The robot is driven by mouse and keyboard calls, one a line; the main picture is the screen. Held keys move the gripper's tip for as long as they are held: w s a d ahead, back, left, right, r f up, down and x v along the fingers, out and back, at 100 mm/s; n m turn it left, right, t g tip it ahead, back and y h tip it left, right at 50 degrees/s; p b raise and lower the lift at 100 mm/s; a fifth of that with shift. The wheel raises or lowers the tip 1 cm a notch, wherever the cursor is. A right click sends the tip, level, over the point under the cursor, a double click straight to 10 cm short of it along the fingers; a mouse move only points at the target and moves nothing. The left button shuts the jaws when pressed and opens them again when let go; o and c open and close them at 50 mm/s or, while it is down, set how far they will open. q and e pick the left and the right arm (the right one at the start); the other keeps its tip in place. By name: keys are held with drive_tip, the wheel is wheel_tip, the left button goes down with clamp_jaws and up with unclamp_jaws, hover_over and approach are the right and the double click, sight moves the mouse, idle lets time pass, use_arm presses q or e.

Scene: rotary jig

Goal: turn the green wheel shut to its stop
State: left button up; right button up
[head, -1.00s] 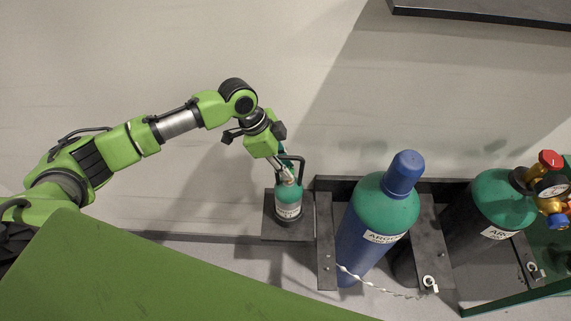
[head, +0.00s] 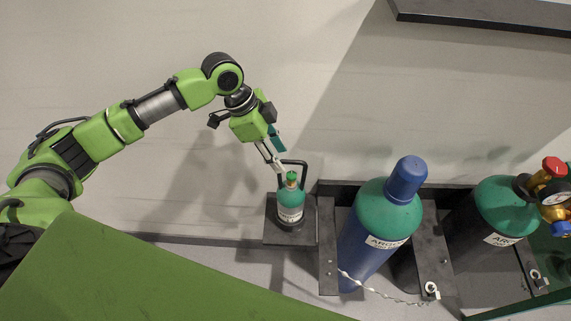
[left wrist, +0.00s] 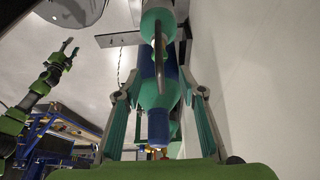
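The small teal-green bottle (head: 290,206) stands upright on a dark plate, with the green wheel (head: 292,178) on its top. A black bent bar (head: 304,166) rises beside and behind the wheel. My left gripper (head: 278,168) is just above and left of the wheel, tilted down toward it, and looks apart from it. In the left wrist view its two fingers (left wrist: 160,125) are spread wide with nothing held between them. The small bottle (left wrist: 158,22) shows there at the top; the wheel is hard to make out. My right gripper (left wrist: 69,47) is small at the left of that view.
A large blue cylinder with a green shoulder and blue cap (head: 407,180) stands right of the small bottle, in a dark rack with a chain (head: 375,288). Another green-topped cylinder (head: 505,203) carries a regulator with a red knob (head: 554,167). A grey wall lies behind.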

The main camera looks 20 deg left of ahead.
use_arm(q)
drive_tip(key=shift+v, duration=2.35)
